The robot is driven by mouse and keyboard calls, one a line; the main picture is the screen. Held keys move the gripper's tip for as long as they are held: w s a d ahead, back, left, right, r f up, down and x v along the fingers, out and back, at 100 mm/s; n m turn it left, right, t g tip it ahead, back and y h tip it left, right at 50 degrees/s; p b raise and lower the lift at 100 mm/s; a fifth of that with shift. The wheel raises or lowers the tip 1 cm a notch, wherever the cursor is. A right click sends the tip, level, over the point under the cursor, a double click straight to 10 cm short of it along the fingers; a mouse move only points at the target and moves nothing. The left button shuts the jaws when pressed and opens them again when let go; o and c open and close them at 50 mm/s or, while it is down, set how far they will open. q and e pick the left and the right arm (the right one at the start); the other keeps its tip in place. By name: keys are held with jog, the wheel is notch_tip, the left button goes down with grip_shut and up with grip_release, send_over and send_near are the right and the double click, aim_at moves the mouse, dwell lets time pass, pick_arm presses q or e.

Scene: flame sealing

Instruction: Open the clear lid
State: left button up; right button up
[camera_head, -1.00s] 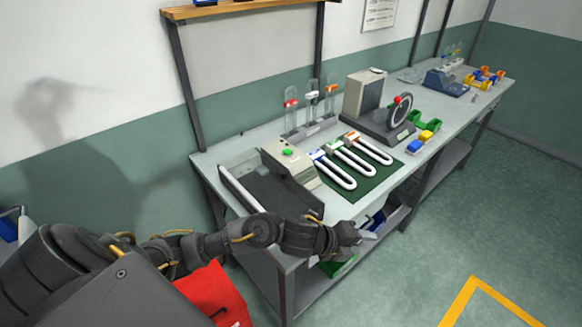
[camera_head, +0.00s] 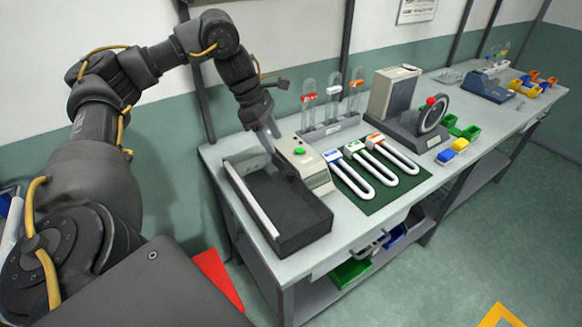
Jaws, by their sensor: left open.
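A dark, box-shaped unit (camera_head: 290,222) sits at the near left end of the bench, with a white bar (camera_head: 250,203) along its left side. A beige control box (camera_head: 308,167) with a green button adjoins its back right side. I cannot clearly make out a clear lid as a separate thing. My left gripper (camera_head: 276,144) points down over the back of the dark unit, beside the control box's left side. It is open, with nothing visible in it. I cannot tell whether its fingertips touch the unit. My right gripper is out of view.
Three white U-shaped pieces (camera_head: 378,159) lie on a green mat (camera_head: 385,198) right of the control box. Behind them is a rack (camera_head: 330,130) of capped tubes. A grey machine with a wheel (camera_head: 431,115) stands farther right.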

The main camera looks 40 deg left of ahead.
aim_at(292, 172)
pick_arm(q)
jog(key=x, duration=0.4)
jog(key=p+x, duration=0.1)
jog(key=x, duration=0.4)
jog(key=shift+w+d+f, duration=0.2)
jog(key=shift+w+d, duration=0.05)
jog(key=shift+d, duration=0.1)
jog(key=shift+w+d+f, duration=0.1)
jog(key=shift+d+f, duration=0.05)
jog(key=shift+f, duration=0.45)
jog(key=shift+c, duration=0.8)
grip_shut()
